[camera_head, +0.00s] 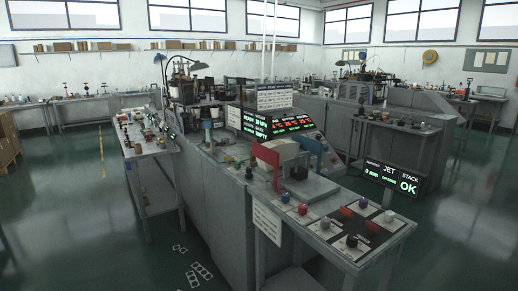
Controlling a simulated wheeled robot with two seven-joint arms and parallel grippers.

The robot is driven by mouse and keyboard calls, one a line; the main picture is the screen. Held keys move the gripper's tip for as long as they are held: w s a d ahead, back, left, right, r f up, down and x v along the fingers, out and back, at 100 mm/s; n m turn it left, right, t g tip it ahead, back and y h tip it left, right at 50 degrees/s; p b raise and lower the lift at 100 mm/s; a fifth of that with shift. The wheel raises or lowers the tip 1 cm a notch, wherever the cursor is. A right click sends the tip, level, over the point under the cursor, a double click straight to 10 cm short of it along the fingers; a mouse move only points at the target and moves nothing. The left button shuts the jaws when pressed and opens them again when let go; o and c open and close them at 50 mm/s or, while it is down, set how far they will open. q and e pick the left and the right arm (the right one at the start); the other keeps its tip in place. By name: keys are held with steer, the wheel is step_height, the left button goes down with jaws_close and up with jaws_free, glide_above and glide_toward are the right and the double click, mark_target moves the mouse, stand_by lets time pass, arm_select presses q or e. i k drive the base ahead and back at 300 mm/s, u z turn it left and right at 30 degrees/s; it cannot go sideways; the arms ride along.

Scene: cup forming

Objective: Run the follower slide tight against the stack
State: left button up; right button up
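A magazine-like fixture with a red plate (267,157) at its left and a blue plate (312,150) at its right stands on the near end of the grey machine. Pale material shows between the two plates. I cannot tell the follower slide from the stack at this size. A small black display (390,180) to the right reads JET and STACK, with "0 mm" and a green OK. Neither of my grippers is in view.
A control ledge (340,228) with several coloured knobs runs along the machine's near edge. A slanted readout panel (283,124) stands behind the fixture. A side bench (150,145) with small parts is at left. Green floor (465,235) is clear at right.

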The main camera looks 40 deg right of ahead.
mark_target(299, 164)
steer(key=i, duration=1.9)
steer(key=z, duration=1.1)
steer(key=i, duration=1.25)
steer(key=z, duration=1.35)
steer(key=i, duration=0.25)
steer(key=z, duration=0.15)
